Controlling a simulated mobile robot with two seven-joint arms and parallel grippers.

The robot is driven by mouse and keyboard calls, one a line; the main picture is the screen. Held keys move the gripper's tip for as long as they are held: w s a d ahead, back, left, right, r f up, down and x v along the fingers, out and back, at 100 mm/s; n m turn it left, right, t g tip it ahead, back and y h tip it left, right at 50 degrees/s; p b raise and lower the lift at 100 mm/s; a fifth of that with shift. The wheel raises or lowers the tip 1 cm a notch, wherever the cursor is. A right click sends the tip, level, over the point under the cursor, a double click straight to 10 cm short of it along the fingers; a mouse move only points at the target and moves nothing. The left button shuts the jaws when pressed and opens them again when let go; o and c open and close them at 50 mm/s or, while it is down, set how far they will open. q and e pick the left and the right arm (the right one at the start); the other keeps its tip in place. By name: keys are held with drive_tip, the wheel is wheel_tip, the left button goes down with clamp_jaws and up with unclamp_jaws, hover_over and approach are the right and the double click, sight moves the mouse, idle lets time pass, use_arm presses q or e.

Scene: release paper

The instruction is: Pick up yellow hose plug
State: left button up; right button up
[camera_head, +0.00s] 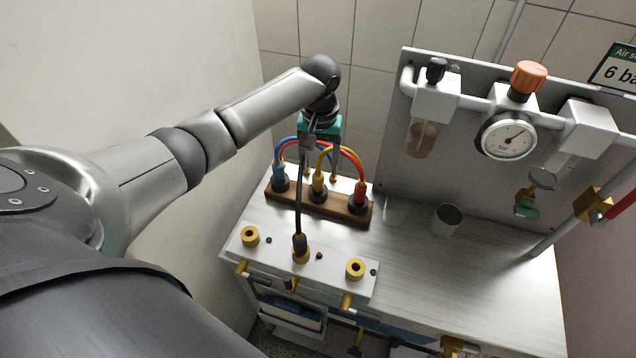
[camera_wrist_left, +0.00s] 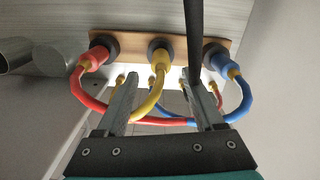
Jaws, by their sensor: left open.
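The yellow hose plug (camera_head: 318,182) stands in the middle hole of a wooden rack (camera_head: 338,209), with a yellow hose curving from its top. In the left wrist view the yellow plug (camera_wrist_left: 160,57) lies beyond and between the fingertips. My left gripper (camera_head: 322,158) is open above the rack; its two fingers also show in the wrist view (camera_wrist_left: 162,80). The yellow hose passes close to one finger; whether it touches cannot be told. A blue plug (camera_head: 280,180) and a red plug (camera_head: 359,194) stand on either side. My right gripper is not in view.
A black hose (camera_head: 299,200) rises from the white panel (camera_head: 326,270) close to my gripper. A metal cup (camera_head: 446,218) stands right of the rack. A back board carries a gauge (camera_head: 509,137). The bench top right of the cup is clear.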

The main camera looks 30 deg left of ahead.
sight(318, 174)
use_arm(q)
drive_tip(key=f, duration=0.2)
drive_tip(key=f+b, duration=0.1)
drive_tip(key=f, duration=0.2)
drive_tip(key=shift+s+f, duration=0.25)
drive_tip(key=shift+f, duration=0.15)
clamp_jaws()
idle(0.4)
